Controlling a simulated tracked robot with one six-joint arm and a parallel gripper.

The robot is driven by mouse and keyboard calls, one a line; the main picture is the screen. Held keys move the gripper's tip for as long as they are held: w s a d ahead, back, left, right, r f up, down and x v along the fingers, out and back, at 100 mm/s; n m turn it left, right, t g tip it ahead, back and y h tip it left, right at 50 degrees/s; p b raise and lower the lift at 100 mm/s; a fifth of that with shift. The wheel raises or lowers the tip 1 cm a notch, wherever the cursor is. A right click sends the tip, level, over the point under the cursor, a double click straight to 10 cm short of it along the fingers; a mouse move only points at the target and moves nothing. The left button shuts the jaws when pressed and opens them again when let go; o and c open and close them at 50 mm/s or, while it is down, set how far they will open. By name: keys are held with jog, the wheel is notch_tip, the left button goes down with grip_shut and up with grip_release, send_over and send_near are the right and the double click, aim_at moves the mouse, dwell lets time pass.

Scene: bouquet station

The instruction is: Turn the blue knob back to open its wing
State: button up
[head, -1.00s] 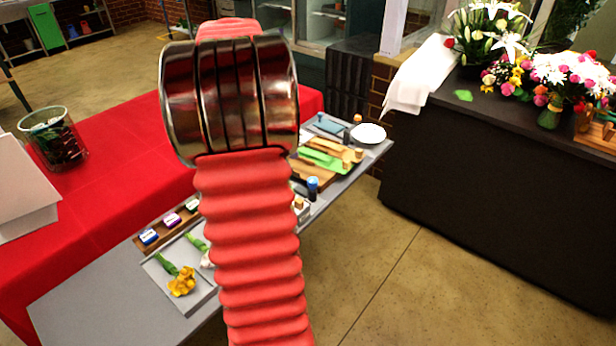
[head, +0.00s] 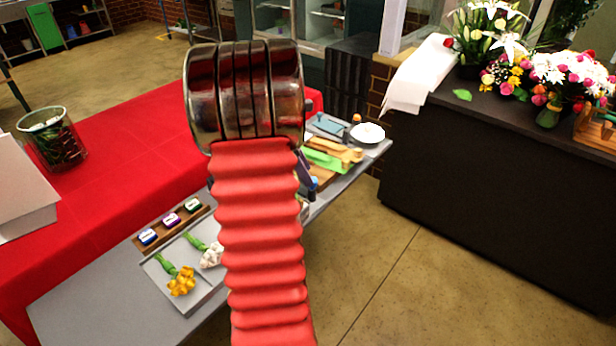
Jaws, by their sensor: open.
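The blue knob (head: 313,183) is on the grey table, just right of my red ribbed arm; only a small blue part shows. A dark slanted piece beside the arm, right above the knob, looks like part of my gripper (head: 303,167). The rest of my gripper is hidden behind the arm, so I cannot tell whether it touches the knob. Behind the knob are a green flat piece (head: 322,160) and wooden pieces (head: 338,149). I cannot tell which of them is the knob's wing, or its position.
A grey tray (head: 205,287) with yellow and white flowers lies on the grey table (head: 90,300). A wooden rack with small labelled blocks (head: 172,220) is behind it. A white plate (head: 367,134) is at the far end. A red-covered table (head: 110,170) stands alongside.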

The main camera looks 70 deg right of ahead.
jog(key=shift+x, duration=1.4)
jog(key=c, duration=1)
